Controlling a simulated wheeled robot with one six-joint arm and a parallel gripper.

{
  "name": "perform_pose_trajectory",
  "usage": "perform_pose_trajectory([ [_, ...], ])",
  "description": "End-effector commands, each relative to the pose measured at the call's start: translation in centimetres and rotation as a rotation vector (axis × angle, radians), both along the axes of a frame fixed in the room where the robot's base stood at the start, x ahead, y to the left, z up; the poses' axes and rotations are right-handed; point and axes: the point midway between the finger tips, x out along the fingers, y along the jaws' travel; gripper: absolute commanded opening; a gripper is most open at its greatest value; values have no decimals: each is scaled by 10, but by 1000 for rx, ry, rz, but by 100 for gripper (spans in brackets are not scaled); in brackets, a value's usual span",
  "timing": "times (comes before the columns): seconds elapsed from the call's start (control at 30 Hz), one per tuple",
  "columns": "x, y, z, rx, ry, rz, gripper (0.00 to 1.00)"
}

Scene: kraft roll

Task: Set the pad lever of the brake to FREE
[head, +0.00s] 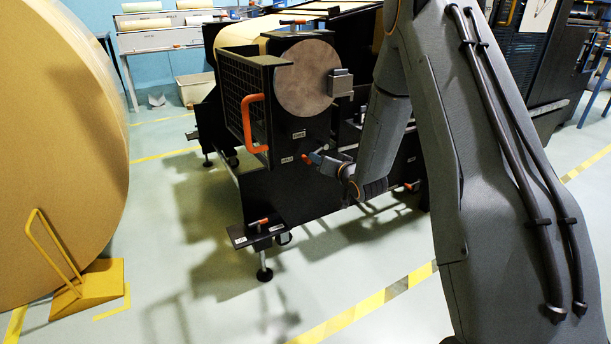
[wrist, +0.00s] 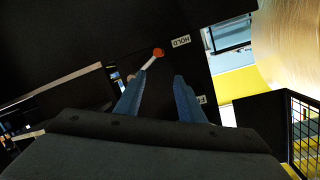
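The brake (head: 265,178) is a black stand with a round grey-brown disc and a caliper at its top. Its pad lever is a pale rod with an orange-red knob (wrist: 159,52); the knob also shows in the head view (head: 305,159). The knob lies beside the HOLD label (wrist: 181,41). A second label (wrist: 202,99), partly hidden by a finger, starts with F; in the head view the upper label (head: 299,134) appears to read FREE. My gripper (wrist: 158,79) is open, its two blue fingers apart, close to the lever. The rod's lower end passes near the left fingertip, partly hidden.
An orange handle (head: 250,124) and a mesh guard (head: 236,92) are on the brake's left side. A big kraft roll (head: 60,150) with a yellow chock (head: 90,288) stands at left. The floor between is clear, marked with yellow lines.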

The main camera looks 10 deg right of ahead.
Motion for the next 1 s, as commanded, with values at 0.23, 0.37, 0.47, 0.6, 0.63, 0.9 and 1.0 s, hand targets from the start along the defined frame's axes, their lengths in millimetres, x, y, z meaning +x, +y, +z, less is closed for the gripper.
perform_pose_trajectory([
  [0.23, 26, 4, -49, 132, -155, 56, 36],
  [0.37, 30, 5, -54, 162, -188, 69, 36],
  [0.47, 35, 7, -54, 169, -196, 73, 36],
  [0.6, 52, 14, -54, 168, -199, 75, 36],
  [0.63, 56, 15, -54, 168, -199, 75, 36],
  [0.9, 92, 26, -54, 167, -197, 74, 36],
  [1.0, 99, 28, -54, 168, -196, 73, 36],
])
